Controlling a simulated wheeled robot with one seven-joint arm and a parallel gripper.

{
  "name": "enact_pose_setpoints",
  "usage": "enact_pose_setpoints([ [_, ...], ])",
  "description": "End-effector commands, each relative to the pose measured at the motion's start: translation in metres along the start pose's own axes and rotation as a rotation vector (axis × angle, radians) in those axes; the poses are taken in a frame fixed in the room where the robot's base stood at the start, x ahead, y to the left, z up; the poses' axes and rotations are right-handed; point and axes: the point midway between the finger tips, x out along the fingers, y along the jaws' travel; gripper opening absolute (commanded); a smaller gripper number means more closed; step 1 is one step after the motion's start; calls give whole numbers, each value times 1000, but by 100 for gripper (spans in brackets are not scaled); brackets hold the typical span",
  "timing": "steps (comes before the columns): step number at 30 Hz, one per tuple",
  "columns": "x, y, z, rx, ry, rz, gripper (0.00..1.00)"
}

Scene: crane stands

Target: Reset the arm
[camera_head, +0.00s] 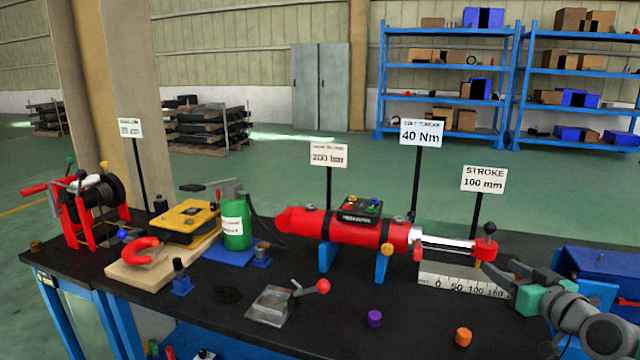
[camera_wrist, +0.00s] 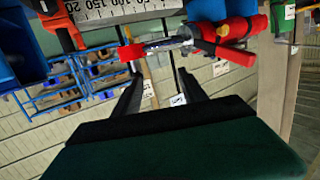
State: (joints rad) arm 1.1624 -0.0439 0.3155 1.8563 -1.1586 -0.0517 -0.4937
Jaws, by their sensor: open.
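My gripper (camera_head: 507,275) is at the right end of the black workbench, in front of the red-knobbed end of a hydraulic cylinder's rod. Its dark fingers are spread and empty. In the wrist view my gripper (camera_wrist: 160,85) shows its two fingers apart, with nothing between them close by. The red cylinder (camera_head: 342,229) lies on blue supports, and its bright rod (camera_head: 446,243) reaches right above a white scale (camera_head: 455,279). The cylinder also shows in the wrist view (camera_wrist: 237,32), which appears upside down.
A blue box (camera_head: 605,266) stands right behind my arm. A purple cap (camera_head: 374,319) and an orange cap (camera_head: 463,337) sit at the bench front. A lever block (camera_head: 272,304), green bottle (camera_head: 236,222) and red-framed winch (camera_head: 90,205) stand further left. Sign posts line the back.

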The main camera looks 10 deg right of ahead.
Motion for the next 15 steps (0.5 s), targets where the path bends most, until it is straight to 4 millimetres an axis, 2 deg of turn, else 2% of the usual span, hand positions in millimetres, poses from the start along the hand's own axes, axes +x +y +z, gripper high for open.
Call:
enact_pose_setpoints([
  [1, 7, -16, -6, -3, -32, -20, 50],
  [5, 23, -61, -3, -1, -152, -69, 50],
  [9, 31, -125, 4, -1, -330, -119, 50],
  [11, 27, -157, 7, -3, -425, -135, 50],
  [13, 14, -199, 11, -9, -553, -147, 50],
  [15, -13, -242, 15, -16, -699, -143, 50],
])
